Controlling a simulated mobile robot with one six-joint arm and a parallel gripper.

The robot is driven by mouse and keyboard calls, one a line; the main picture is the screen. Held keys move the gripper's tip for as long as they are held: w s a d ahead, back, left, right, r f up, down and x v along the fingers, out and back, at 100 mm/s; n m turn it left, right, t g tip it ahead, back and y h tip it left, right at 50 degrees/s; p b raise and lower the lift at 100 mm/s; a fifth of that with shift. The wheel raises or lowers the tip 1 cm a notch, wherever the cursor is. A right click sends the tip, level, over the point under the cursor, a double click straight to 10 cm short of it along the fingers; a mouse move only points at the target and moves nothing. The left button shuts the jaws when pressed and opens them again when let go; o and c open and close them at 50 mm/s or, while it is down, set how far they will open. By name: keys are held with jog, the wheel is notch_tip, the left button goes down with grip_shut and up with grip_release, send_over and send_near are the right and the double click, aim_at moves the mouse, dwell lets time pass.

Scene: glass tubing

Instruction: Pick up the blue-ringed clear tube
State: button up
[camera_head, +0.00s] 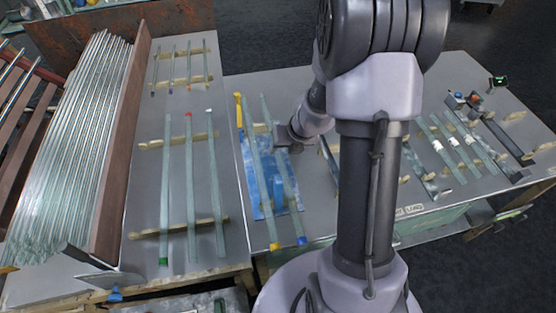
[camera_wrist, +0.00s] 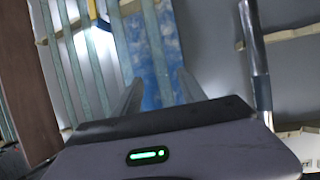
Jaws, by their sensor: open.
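The blue-ringed clear tube (camera_head: 290,196) lies on the blue mat at the middle table, its blue end toward the near edge. My arm hides part of it in the head view. A yellow-ended clear tube (camera_head: 259,168) lies to its left, nearly parallel. My gripper (camera_wrist: 160,77) is open and empty over the mat. In the wrist view a clear tube (camera_wrist: 154,45), seemingly the blue-ringed one, runs between the two fingers. The other tube (camera_wrist: 120,45) passes outside the left finger. I cannot tell how far the fingertips are above the tube.
The blue mat (camera_head: 253,198) lies under both tubes. A dark rod (camera_head: 329,162) is just right of my gripper; a rod also shows in the wrist view (camera_wrist: 254,55). Several tubes on wooden strips (camera_head: 150,234) fill the left table. More tubes (camera_head: 446,149) lie at right.

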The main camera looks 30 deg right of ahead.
aim_at(280, 155)
jog(key=b+x, duration=0.1)
jog(key=x, duration=0.1)
jog(key=b+x, duration=0.1)
jog(key=x, duration=0.1)
jog(key=shift+f+b, duration=0.4)
jog(key=shift+f, duration=0.05)
jog(key=shift+s+d+r, duration=0.1)
jog(key=shift+r, duration=0.1)
grip_shut()
jog(key=shift+r, duration=0.15)
